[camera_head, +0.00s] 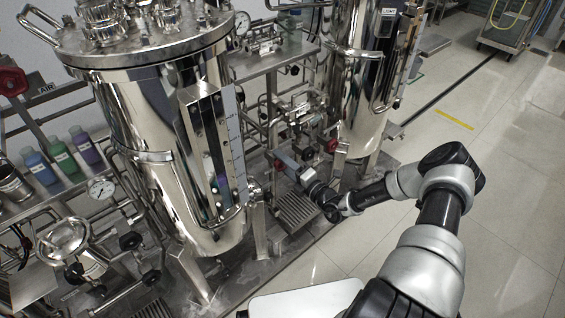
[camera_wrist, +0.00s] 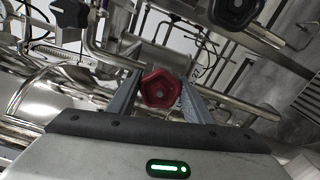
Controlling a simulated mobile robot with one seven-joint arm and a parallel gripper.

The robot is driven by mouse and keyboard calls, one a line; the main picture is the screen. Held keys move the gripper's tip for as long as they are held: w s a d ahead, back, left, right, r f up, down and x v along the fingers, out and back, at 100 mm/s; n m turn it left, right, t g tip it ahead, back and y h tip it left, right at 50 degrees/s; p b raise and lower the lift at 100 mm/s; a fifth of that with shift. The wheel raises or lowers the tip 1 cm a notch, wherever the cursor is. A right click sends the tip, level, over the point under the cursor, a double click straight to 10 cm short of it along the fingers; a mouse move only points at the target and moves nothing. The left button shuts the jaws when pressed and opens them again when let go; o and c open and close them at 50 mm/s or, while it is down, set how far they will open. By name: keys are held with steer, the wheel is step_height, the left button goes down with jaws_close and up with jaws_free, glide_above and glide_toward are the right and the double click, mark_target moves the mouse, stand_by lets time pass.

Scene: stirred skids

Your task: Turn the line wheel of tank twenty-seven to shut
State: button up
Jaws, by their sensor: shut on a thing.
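A red line wheel (camera_wrist: 161,89) sits between the two fingers of my gripper (camera_wrist: 160,82) in the wrist view. The fingers are closed on its rim from left and right. In the head view my gripper (camera_head: 285,163) reaches in low among the pipes, between two steel tanks. The wheel is mostly hidden by the fingers there. The nearer tank (camera_head: 140,110) stands left with a sight gauge on its front. The farther tank (camera_head: 355,90) stands right. I cannot read a tank number on either.
Another red wheel (camera_head: 331,145) is close to the right of my gripper. A further red wheel (camera_head: 12,80) is at the far left. A black knob (camera_wrist: 233,12) is above right in the wrist view. Bottles (camera_head: 60,152) stand at left. Open floor (camera_head: 480,170) lies right.

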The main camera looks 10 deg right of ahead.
steer(key=shift+f+m, duration=0.1)
steer(key=shift+m, duration=0.2)
stand_by(0.4)
steer(key=o, duration=1)
steer(key=p+v, duration=0.2)
steer(key=v, duration=1.5)
steer(key=shift+s+d, duration=0.1)
steer(key=shift+s, duration=0.15)
